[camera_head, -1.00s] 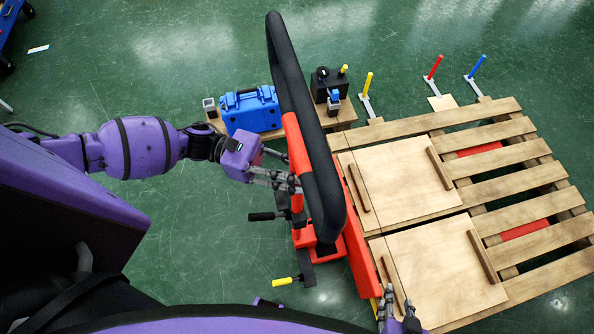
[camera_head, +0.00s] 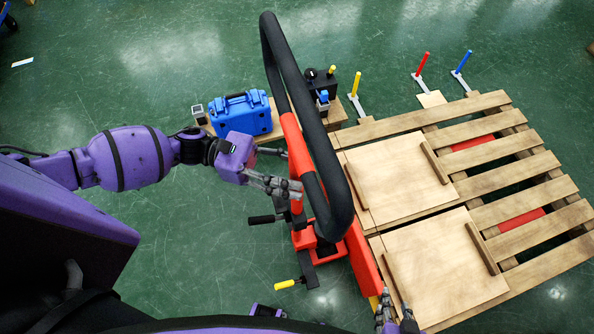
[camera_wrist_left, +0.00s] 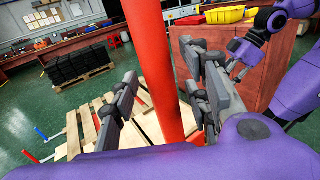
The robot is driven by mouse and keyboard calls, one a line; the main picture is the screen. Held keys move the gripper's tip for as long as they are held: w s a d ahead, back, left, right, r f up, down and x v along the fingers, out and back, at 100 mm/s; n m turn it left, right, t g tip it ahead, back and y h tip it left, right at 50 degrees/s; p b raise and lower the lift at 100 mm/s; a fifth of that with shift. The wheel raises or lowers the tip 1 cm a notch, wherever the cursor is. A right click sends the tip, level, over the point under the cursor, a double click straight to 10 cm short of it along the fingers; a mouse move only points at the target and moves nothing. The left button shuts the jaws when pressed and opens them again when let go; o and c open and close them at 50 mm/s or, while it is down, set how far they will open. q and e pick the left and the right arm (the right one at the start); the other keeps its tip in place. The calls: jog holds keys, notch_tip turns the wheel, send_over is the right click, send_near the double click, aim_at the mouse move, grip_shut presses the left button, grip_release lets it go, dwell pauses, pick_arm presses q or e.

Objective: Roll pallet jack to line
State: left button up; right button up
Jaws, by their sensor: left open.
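The red pallet jack (camera_head: 361,262) with its large black loop handle (camera_head: 283,70) stands at the middle of the head view, at the near left end of a wooden pallet (camera_head: 525,230). My left gripper (camera_head: 293,172) is at the jack's red upright, below the loop. In the left wrist view, its fingers (camera_wrist_left: 160,85) are spread, with the red upright (camera_wrist_left: 152,50) passing between them; I cannot tell whether they touch it. My right gripper (camera_head: 394,312) is at the bottom of the head view, beside the pallet's near corner; its fingers are partly cut off and seem empty.
Two wooden panels (camera_head: 400,178) lie on the pallet. A blue case (camera_head: 243,112) and small black device (camera_head: 320,85) sit on a low wooden stand behind the jack. Yellow, red (camera_head: 422,63) and blue posts stand beyond the pallet. Green floor is clear at left.

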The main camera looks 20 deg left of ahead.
pick_arm(q)
jog(key=a, duration=1.1)
jog(key=shift+a, duration=0.15)
